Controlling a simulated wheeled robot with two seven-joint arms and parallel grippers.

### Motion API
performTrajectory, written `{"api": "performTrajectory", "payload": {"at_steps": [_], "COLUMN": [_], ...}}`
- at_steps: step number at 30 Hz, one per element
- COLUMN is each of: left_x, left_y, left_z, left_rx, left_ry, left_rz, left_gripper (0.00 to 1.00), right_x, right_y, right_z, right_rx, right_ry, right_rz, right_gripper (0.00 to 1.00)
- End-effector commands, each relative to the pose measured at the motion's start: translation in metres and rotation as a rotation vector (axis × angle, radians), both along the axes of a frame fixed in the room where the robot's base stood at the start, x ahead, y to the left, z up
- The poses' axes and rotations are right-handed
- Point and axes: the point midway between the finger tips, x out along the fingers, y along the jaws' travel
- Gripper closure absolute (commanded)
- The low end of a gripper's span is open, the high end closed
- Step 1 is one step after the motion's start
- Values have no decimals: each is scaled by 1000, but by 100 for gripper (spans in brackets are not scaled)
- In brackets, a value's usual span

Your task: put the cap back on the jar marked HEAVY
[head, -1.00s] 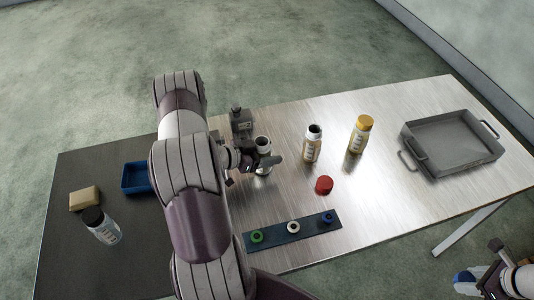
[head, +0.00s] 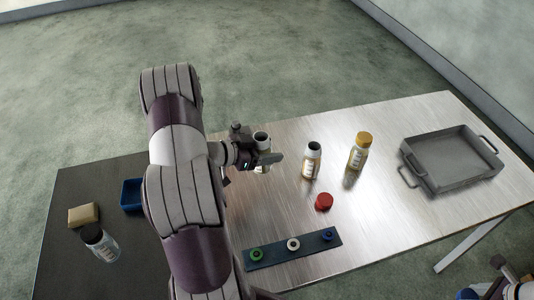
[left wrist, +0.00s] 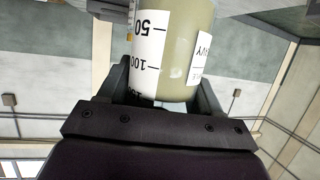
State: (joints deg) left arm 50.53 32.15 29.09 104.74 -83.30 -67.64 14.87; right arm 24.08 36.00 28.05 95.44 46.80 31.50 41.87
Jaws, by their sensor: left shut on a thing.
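My left gripper (head: 266,160) is shut on an open jar (head: 262,140) with pale yellow-green content. In the left wrist view the jar (left wrist: 175,50) sits between the fingers, with a scale and a label ending in "VY". Its dark mouth faces up in the head view, with no cap on it. A red cap (head: 323,202) lies loose on the metal table top, right of and nearer than the held jar. My right gripper is at the lower right edge, cut off, so its fingers cannot be made out.
Another open jar (head: 312,162) and a yellow-capped jar (head: 358,153) stand to the right. A strip with coloured rings (head: 270,252) lies in front. A grey tray (head: 447,181) is far right. A blue bin (head: 131,196), sponge (head: 84,215) and dark-capped jar (head: 99,243) are left.

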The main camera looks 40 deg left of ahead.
Motion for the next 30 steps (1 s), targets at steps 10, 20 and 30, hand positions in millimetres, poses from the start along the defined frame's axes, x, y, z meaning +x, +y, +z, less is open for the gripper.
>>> {"api": "performTrajectory", "payload": {"at_steps": [10, 20, 30], "left_x": [0, 0, 0], "left_y": [0, 0, 0], "left_z": [8, 9, 9], "left_rx": [1, 0, 0], "left_ry": [0, -1, -1], "left_rz": [0, 0, 0], "left_gripper": [71, 71, 90], "right_x": [0, 0, 0], "right_y": [0, 0, 0], "right_z": [0, 0, 0], "right_rx": [0, 0, 0], "right_ry": [0, 0, 0], "right_rz": [0, 0, 0], "right_gripper": [77, 77, 77]}}
